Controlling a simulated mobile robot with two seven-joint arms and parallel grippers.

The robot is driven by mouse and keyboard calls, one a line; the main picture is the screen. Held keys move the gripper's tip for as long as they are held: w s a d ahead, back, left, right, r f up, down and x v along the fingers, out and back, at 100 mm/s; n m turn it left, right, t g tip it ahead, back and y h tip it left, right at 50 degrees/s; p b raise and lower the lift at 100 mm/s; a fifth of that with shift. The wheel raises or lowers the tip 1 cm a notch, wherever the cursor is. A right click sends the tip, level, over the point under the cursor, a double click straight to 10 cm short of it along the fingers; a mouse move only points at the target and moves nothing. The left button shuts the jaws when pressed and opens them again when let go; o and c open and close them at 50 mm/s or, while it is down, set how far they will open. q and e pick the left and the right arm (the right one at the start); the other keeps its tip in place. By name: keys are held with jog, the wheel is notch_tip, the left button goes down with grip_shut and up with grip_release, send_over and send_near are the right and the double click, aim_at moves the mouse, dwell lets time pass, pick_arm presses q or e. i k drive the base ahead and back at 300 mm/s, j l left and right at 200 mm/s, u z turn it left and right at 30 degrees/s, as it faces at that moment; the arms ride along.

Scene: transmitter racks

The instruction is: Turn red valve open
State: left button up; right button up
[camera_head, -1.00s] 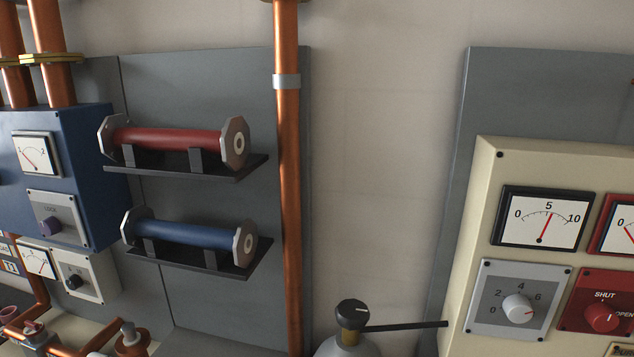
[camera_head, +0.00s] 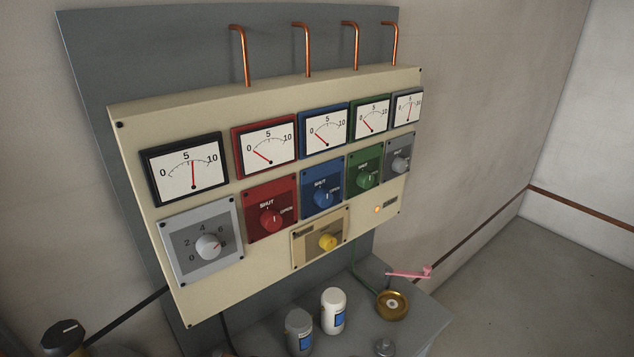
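The red valve (camera_head: 271,220) is a round red knob on a red plate marked SHUT and OPEN, on a cream control panel (camera_head: 141,150). Its pointer line looks near upright, by the SHUT side; the exact angle is too small to tell. The red-framed gauge (camera_head: 266,145) above it has its needle low, near 0. Neither of my grippers is in view.
Blue (camera_head: 322,197), green (camera_head: 366,180) and grey knobs sit to the right, a yellow knob (camera_head: 327,242) below. Two bottles (camera_head: 333,311), a brass dish (camera_head: 392,305) and a pink item (camera_head: 409,273) are on the grey cabinet below. A black-topped cylinder (camera_head: 63,338) stands at lower left.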

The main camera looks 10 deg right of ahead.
aim_at(271, 219)
jog(key=z, duration=0.1)
jog(key=i+l+u, duration=0.15)
jog(key=u, duration=0.3)
jog(key=i+l+u, duration=0.1)
jog(key=l+u, duration=0.15)
jog(key=u, duration=0.2)
jog(key=l+u, duration=0.25)
jog(key=u, duration=0.2)
jog(key=i, duration=0.05)
